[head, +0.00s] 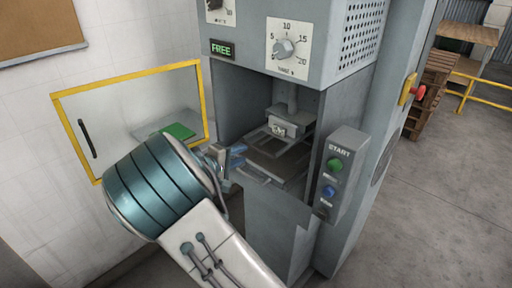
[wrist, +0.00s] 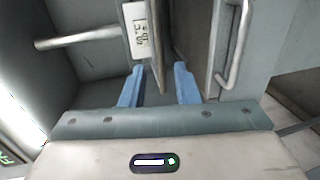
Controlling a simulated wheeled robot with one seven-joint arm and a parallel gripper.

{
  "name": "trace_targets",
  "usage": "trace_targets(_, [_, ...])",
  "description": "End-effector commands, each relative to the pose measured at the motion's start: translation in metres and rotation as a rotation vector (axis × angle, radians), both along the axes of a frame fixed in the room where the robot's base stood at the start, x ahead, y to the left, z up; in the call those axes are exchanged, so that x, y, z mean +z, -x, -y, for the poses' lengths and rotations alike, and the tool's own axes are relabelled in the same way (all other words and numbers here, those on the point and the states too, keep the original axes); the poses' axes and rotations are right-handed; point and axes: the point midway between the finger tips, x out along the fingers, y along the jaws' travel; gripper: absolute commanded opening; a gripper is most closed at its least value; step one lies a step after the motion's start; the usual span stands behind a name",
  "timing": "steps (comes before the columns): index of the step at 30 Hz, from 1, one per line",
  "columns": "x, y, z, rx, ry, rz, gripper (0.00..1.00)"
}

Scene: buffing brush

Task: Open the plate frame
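My gripper (head: 238,156) reaches from the left into the open chamber of the grey machine in the head view, close to the left edge of the plate frame (head: 262,138). The frame seems to lie over a dark flat plate (head: 278,162) beneath the press head (head: 290,122). In the wrist view the two blue fingers of my gripper (wrist: 158,82) stand apart. A thin edge (wrist: 157,62) shows between them, with gaps visible on both sides. I cannot tell whether this edge belongs to the plate frame.
The chamber's yellow-edged clear door (head: 128,83) stands open at left, with a green piece (head: 180,131) seen through it. A control box (head: 342,170) with green and blue buttons is at right. In the wrist view a bar handle (wrist: 236,45) is right of the fingers.

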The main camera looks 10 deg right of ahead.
Motion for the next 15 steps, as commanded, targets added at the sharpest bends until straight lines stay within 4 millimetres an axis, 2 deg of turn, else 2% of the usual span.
trace_targets(1, [0.000,-0.006,0.010,-0.005,0.002,-0.001,0.28])
trace_targets(6, [-0.008,-0.026,0.037,-0.004,0.001,-0.001,0.28])
trace_targets(15, [-0.015,-0.044,0.060,0.000,-0.002,-0.001,0.28])
